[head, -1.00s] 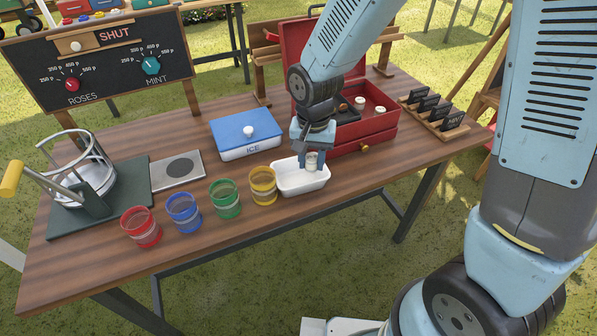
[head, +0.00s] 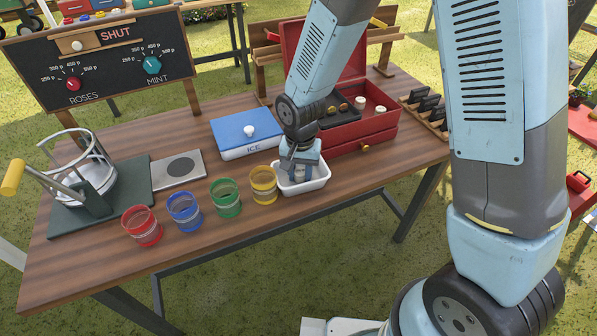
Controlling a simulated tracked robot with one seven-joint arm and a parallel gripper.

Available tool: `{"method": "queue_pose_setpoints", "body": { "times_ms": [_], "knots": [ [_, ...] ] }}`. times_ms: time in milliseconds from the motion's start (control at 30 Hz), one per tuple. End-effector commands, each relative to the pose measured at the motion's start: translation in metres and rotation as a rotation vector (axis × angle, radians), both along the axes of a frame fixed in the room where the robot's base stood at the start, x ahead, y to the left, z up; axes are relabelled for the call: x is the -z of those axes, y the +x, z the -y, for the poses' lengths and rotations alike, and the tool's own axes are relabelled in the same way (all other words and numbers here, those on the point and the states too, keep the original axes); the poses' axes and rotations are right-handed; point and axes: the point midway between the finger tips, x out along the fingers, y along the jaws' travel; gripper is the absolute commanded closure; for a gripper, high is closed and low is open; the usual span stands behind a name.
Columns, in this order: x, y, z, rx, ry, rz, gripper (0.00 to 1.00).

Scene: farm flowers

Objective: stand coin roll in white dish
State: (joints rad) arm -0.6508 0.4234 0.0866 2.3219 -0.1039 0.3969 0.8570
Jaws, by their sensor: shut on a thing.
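The white dish (head: 312,185) stands on the wooden table, just right of the yellow-banded glass and in front of the red box. My gripper (head: 297,176) points down into the dish and is shut on the pale coin roll (head: 296,173). The roll looks upright, near the left part of the dish. My fingers partly hide it, and I cannot tell whether it touches the dish floor.
The open red box (head: 360,122) behind the dish holds two more pale rolls (head: 370,106). Red (head: 141,227), blue (head: 185,213), green (head: 225,199) and yellow (head: 263,186) glasses stand in a row at left. A blue-lidded ice box (head: 246,136) stands behind them.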

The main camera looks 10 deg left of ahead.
Motion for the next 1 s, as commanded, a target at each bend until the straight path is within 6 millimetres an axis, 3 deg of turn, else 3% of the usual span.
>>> {"method": "queue_pose_setpoints", "body": {
  "times_ms": [233,267,500,800,1000],
  "knots": [
    [0.003,0.000,0.000,0.000,-0.001,-0.001,1.00],
    [0.002,0.000,0.000,0.000,-0.001,-0.001,0.62],
    [0.002,0.000,0.001,0.000,0.000,0.000,0.39],
    [0.000,0.000,0.001,0.001,0.000,0.000,0.39],
    [-0.019,0.001,0.000,0.000,0.002,0.003,0.39]
  ]
}}
